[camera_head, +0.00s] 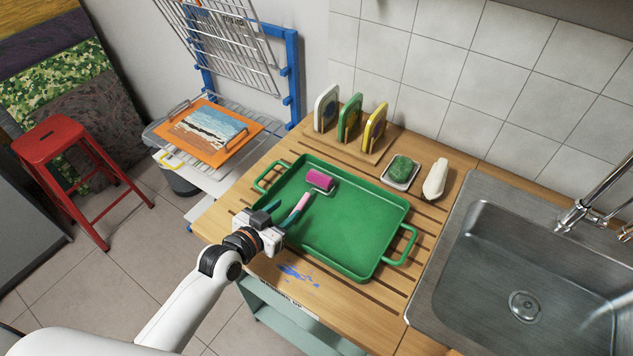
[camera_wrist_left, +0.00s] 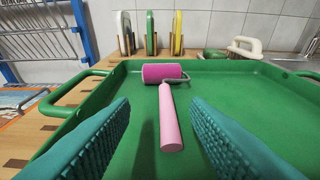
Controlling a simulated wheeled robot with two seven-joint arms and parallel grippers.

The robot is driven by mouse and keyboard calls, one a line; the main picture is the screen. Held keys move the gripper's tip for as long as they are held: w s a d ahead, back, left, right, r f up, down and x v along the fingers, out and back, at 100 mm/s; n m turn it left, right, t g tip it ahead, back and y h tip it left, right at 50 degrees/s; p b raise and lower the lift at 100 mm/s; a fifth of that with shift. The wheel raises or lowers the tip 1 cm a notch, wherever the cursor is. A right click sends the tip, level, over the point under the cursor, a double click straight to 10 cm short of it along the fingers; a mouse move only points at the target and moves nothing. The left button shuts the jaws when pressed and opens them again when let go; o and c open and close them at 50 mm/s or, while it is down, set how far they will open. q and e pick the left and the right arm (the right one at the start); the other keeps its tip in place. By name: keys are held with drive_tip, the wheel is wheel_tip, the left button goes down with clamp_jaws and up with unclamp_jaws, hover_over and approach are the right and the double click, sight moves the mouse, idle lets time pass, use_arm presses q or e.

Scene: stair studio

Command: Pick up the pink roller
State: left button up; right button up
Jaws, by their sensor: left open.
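The pink roller lies in the green tray (camera_head: 345,228), with its magenta roller head (camera_head: 320,179) toward the back left and its light pink handle (camera_head: 302,201) toward me. My left gripper (camera_head: 288,215) is over the tray's front left part, at the handle end. In the left wrist view, the roller handle (camera_wrist_left: 171,122) points toward the gap between the open teal fingers (camera_wrist_left: 160,140), and the roller head (camera_wrist_left: 165,72) lies beyond. The fingers do not touch the handle. My right gripper is not in view.
The tray stands on a slatted wooden counter (camera_head: 325,280). A metal sink (camera_head: 530,260) is at right, a red stool (camera_head: 70,165) at left.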

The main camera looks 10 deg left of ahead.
sight(303, 199)
use_arm(q)
drive_tip(key=shift+x, duration=0.9)
drive_tip(key=x, duration=0.2)
drive_tip(key=p+x, duration=0.1)
drive_tip(key=x, duration=0.1)
drive_tip(key=shift+s+d, duration=0.1)
drive_tip(key=shift+d, duration=0.25)
drive_tip(key=shift+w+d+f, duration=0.25)
drive_tip(key=shift+w+f, duration=0.05)
drive_tip(key=shift+w, duration=0.25)
clamp_jaws()
